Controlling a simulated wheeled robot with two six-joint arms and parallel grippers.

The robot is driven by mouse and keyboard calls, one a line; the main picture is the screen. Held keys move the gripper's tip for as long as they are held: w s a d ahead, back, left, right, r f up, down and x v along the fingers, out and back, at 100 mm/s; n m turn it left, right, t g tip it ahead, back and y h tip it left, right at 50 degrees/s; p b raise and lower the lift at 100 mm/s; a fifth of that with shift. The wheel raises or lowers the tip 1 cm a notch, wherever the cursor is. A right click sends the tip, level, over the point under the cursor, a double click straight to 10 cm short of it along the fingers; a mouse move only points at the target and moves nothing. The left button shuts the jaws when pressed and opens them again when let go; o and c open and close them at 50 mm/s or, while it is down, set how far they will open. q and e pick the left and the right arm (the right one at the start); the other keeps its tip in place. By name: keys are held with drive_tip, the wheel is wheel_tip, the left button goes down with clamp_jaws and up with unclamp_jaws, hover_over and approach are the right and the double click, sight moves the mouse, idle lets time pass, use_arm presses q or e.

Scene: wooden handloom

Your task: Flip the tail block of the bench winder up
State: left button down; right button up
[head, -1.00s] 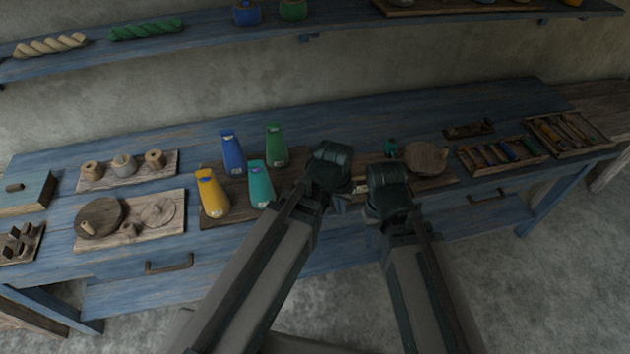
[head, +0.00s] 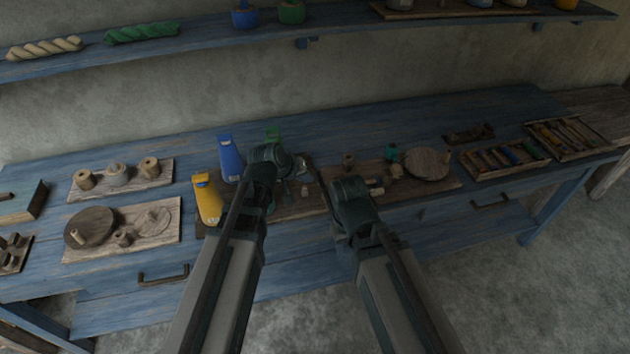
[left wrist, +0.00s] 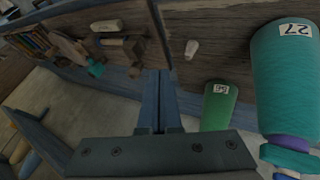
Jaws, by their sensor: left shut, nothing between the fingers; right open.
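The bench winder is a wooden board (head: 440,182) right of centre, with a round wooden wheel (head: 427,163), a small teal part (head: 391,152) and pale wooden pieces. A small brown block (head: 348,160) stands toward its left end; it seems to be the tail block, and I cannot tell its tilt. In the left wrist view a brown block (left wrist: 135,52) with a peg lies left of my fingers. My left gripper (head: 292,167) is shut and empty, left of the winder, beside the cones. My right gripper (head: 350,190) is over the winder's front left part; its fingers are largely hidden.
Yellow (head: 207,200), blue (head: 230,158), green (left wrist: 217,105) and teal (left wrist: 285,80) yarn cones stand left of the winder. A small pale piece (left wrist: 190,49) lies near my left fingers. Trays of tools (head: 568,140) stand at the right. The back of the bench is clear.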

use_arm(q)
drive_tip(key=b+x, duration=0.6)
drive_tip(key=x, duration=0.3)
drive_tip(key=shift+f+b, duration=0.25)
drive_tip(key=shift+b, duration=0.15)
drive_tip(key=d, duration=0.2)
drive_tip(key=w+d, duration=0.1)
drive_tip(key=shift+r+p, duration=0.3)
drive_tip(key=shift+w+d, duration=0.1)
drive_tip(key=shift+d, duration=0.35)
drive_tip(key=shift+w+d, duration=0.2)
drive_tip(key=shift+d, duration=0.5)
drive_tip(key=shift+w+d, duration=0.25)
drive_tip(key=shift+d, duration=0.5)
drive_tip(key=shift+a, duration=0.1)
